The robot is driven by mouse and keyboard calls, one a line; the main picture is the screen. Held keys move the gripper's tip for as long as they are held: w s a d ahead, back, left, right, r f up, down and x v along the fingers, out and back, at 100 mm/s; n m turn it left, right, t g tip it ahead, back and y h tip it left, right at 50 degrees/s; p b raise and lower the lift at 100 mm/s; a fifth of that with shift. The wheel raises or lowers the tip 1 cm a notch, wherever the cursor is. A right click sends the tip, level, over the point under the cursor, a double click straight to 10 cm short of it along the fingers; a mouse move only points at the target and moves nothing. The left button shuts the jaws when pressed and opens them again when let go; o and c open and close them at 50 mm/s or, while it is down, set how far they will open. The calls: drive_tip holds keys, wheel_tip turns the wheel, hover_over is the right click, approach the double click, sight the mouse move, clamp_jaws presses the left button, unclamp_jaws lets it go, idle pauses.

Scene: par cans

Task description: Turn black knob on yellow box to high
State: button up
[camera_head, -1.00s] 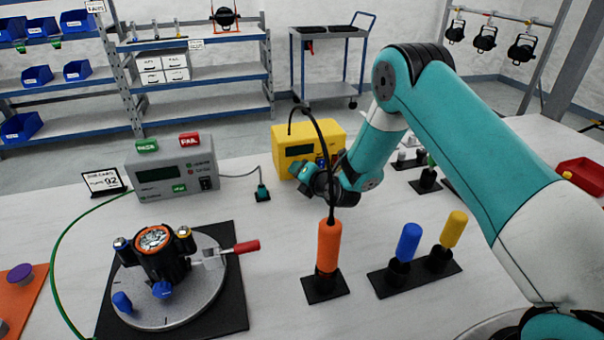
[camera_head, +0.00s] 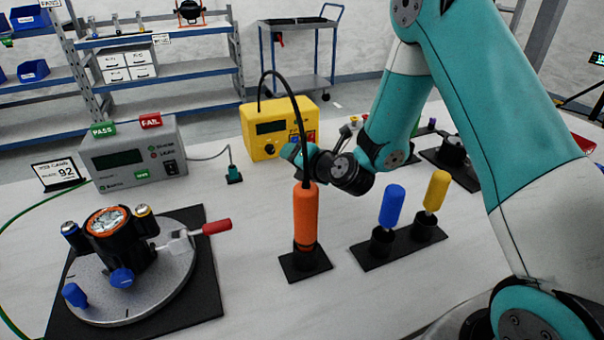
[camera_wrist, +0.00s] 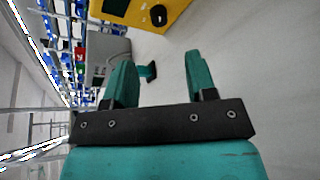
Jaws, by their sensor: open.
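The yellow box (camera_head: 256,142) stands at the back middle of the table, with a dark display on its front. Its black knob (camera_wrist: 158,15) shows in the wrist view near the top edge, on the yellow face (camera_wrist: 128,10). My gripper (camera_head: 291,152) is in front of the box's lower right part. In the wrist view my gripper (camera_wrist: 160,72) has its two teal fingers wide apart with nothing between them. The knob lies beyond the fingertips, apart from them.
An orange-handled iron (camera_head: 306,215) stands upright in front of the box, its black cable arching up to it. Blue (camera_head: 392,206) and yellow (camera_head: 437,190) handles stand to the right. A grey tester (camera_head: 134,155) and a round fixture (camera_head: 165,285) are left.

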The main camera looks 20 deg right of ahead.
drive_tip(key=shift+b+v, duration=0.8)
drive_tip(key=shift+v, duration=0.1)
drive_tip(key=shift+s, duration=0.1)
drive_tip(key=shift+r, duration=0.15)
